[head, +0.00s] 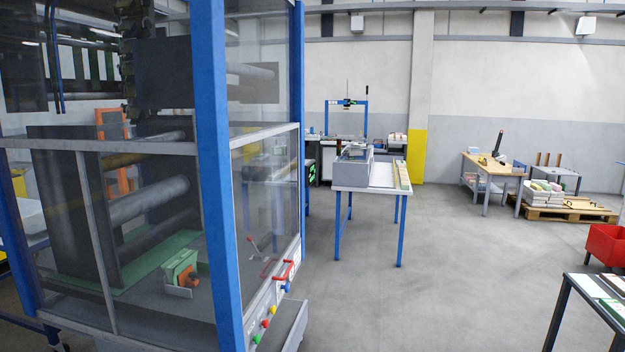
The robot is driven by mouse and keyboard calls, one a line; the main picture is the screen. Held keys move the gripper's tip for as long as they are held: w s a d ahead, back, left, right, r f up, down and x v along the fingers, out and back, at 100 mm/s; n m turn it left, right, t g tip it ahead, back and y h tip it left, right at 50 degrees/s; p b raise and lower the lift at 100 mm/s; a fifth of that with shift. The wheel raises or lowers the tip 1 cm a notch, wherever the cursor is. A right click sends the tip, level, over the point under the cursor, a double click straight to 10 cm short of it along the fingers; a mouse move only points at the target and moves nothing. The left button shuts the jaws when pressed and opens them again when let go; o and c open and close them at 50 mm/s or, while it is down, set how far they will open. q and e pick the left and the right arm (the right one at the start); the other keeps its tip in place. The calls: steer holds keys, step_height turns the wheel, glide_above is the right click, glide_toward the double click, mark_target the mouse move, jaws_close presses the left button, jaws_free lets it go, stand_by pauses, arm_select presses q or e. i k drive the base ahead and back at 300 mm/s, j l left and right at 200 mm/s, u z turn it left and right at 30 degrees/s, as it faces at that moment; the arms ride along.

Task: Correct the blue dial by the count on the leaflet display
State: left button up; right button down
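Neither of my grippers is in the head view. A small blue part (286,287) shows on the grey control strip at the lower right side of the blue-framed machine; it may be the blue dial, but it is too small to read its setting. A dark panel with bright green marks (311,173) stands behind the machine's right edge, left of the blue-legged table. It may be the leaflet display; its count is not legible from here.
The glass-sided machine (207,160) fills the left. A red handle (283,271) and coloured buttons (265,324) line its side. A blue-legged table (371,187) stands beyond. Open grey floor (430,290) lies centre-right; a dark-framed table (570,310) and red bin (606,243) stand right.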

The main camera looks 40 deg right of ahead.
mark_target(286, 286)
steer(key=l, duration=0.65)
steer(key=i+l, duration=0.15)
steer(key=l, duration=1.15)
steer(key=i+l+z, duration=0.1)
steer(key=l, duration=0.55)
steer(key=i+l, duration=0.1)
steer(key=l, duration=0.55)
steer(key=i+l, duration=0.1)
steer(key=l, duration=0.55)
steer(key=i+l, duration=0.1)
steer(key=l, duration=0.55)
